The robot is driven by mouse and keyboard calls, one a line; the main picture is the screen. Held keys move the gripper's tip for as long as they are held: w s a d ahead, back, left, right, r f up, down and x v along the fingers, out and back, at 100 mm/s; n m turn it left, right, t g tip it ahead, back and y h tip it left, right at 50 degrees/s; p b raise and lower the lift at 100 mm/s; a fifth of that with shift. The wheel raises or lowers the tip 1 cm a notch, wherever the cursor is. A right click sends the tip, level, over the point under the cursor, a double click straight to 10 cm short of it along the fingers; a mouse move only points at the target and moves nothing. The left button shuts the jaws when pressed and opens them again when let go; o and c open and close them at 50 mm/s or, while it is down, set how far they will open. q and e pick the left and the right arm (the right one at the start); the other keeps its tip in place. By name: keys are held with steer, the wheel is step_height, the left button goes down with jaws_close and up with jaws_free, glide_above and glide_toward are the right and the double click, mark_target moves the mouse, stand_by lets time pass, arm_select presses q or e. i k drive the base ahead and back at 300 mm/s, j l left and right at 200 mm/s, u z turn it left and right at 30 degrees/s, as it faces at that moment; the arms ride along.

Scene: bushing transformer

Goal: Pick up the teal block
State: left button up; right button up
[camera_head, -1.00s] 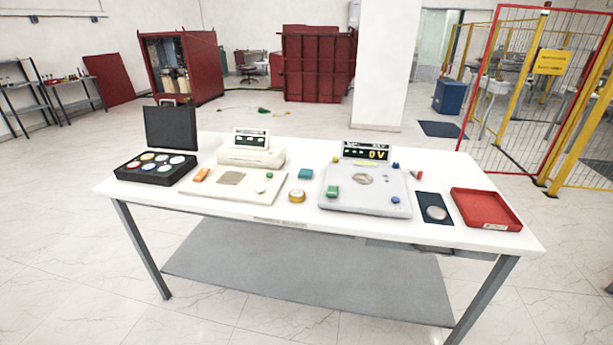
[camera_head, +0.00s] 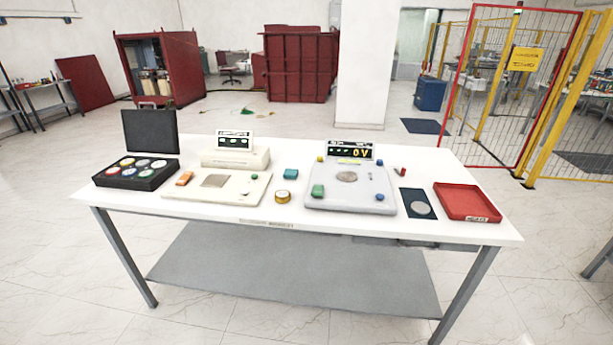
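The teal block (camera_head: 291,174) is a small box lying on the white table (camera_head: 330,222). It sits in the gap between the cream device on the left and the grey device on the right, behind a yellow tape roll (camera_head: 283,196). Nothing covers it. Neither of my grippers shows in the head view.
The cream device (camera_head: 232,187) and the grey device (camera_head: 350,200), with a green block (camera_head: 318,191) on it, flank the teal block. A black case (camera_head: 137,172) stands at left. A dark mat (camera_head: 418,204) and red tray (camera_head: 467,203) lie at right. Floor in front looks clear.

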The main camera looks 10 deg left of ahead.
mark_target(291, 174)
steer(key=i+j+z, duration=0.15)
steer(key=j, duration=0.2)
steer(key=i+j+z, duration=0.1)
steer(key=i+j, duration=0.15)
steer(key=i+j+z, duration=0.15)
steer(key=j, duration=0.3)
steer(key=i+j+z, duration=0.15)
steer(key=j, duration=0.25)
